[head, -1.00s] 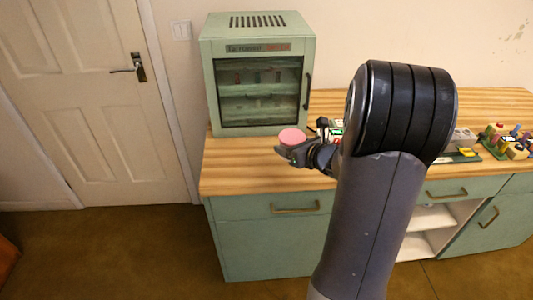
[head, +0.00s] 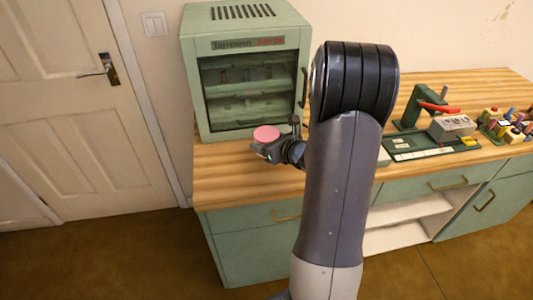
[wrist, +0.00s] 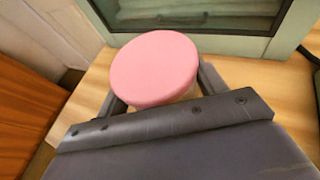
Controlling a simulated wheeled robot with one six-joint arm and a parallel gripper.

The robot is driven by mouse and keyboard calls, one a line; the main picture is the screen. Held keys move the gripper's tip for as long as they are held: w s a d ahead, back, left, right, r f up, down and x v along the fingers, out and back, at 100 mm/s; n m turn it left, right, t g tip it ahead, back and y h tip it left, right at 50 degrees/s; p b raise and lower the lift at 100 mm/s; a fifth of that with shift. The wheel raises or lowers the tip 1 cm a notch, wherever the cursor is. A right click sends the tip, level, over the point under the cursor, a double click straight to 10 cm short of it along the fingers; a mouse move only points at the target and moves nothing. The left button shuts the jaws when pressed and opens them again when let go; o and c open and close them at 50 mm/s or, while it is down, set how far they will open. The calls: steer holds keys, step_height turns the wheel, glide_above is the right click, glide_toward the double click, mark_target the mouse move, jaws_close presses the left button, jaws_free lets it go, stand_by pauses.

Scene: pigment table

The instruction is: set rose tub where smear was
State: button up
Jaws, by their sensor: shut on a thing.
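The rose tub (head: 266,134) has a round pink lid and is held in my gripper (head: 268,147), above the left part of the wooden counter in front of the green cabinet. In the wrist view the tub (wrist: 154,68) fills the space between the two fingers of my gripper (wrist: 155,92), with its lid facing up. The fingers are shut on its sides, below the lid. No smear shows on the bare counter in view. My arm hides part of the counter's middle.
The glass-fronted cabinet (head: 250,38) stands on the wooden counter (head: 225,175) behind my gripper. The counter's left front is clear.

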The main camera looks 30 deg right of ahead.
steer(key=shift+f, duration=2.15)
steer(key=shift+f, duration=0.1)
steer(key=o, duration=1.2)
steer(key=b+v, duration=0.1)
steer(key=v, duration=1.1)
